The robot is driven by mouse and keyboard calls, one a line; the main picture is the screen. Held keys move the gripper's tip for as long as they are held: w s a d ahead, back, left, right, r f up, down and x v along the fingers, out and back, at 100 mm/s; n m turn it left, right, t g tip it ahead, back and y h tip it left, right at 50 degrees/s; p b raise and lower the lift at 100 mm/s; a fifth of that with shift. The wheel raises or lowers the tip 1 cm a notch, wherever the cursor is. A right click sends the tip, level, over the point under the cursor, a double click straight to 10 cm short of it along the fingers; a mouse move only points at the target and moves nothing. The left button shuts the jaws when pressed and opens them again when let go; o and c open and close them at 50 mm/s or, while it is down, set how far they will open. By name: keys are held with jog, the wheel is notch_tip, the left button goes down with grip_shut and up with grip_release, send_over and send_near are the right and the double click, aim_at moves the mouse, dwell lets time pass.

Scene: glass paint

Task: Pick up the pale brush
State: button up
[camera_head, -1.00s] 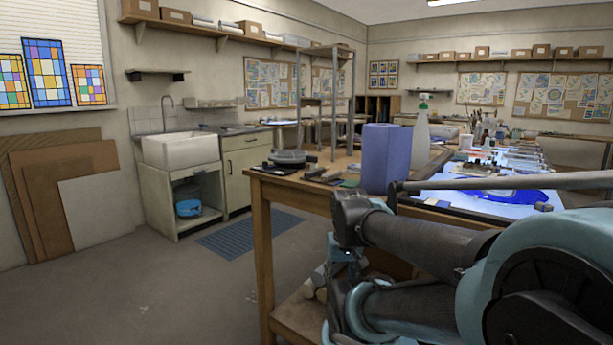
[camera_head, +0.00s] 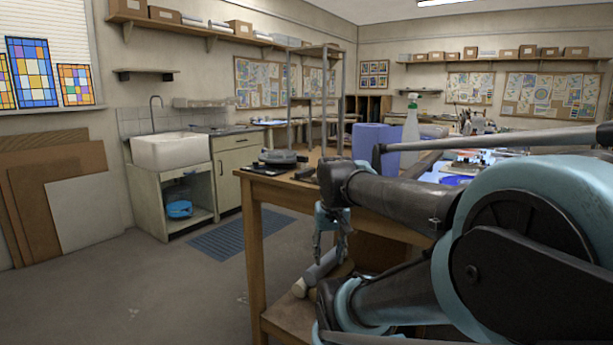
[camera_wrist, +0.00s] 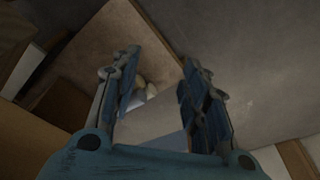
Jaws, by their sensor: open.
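My gripper (camera_head: 329,250) hangs fingers-down beside the worktable's left end, above the lower shelf, in the head view. The wrist view shows its two blue fingers (camera_wrist: 160,65) spread apart with nothing held between them. I cannot make out a pale brush for certain. Several upright brushes or tools (camera_head: 468,122) stand in a group at the back of the table, too small to tell apart. My arm hides much of the tabletop.
The wooden worktable (camera_head: 254,255) has a lower shelf (camera_head: 285,325) with pale rolls (camera_head: 318,272) on it. On top stand a blue-violet block (camera_head: 370,142) and a spray bottle (camera_head: 411,125). Open floor (camera_head: 175,290) lies to the left, before the sink (camera_head: 170,150).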

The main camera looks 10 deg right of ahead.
jog(key=w+r+m+g, duration=0.1)
jog(key=w+r+m, duration=0.1)
jog(key=w+r, duration=0.7)
jog(key=w+r+m, duration=0.2)
jog(key=w+r, duration=0.4)
jog(key=r, duration=0.5)
notch_tip(320, 180, up, 14)
jog(key=m+g, duration=0.1)
jog(key=m, duration=0.3)
send_over(307, 169)
notch_tip(307, 169, down, 12)
jog(key=shift+w+d+r, duration=0.1)
jog(key=shift+f, duration=2.8)
grip_shut()
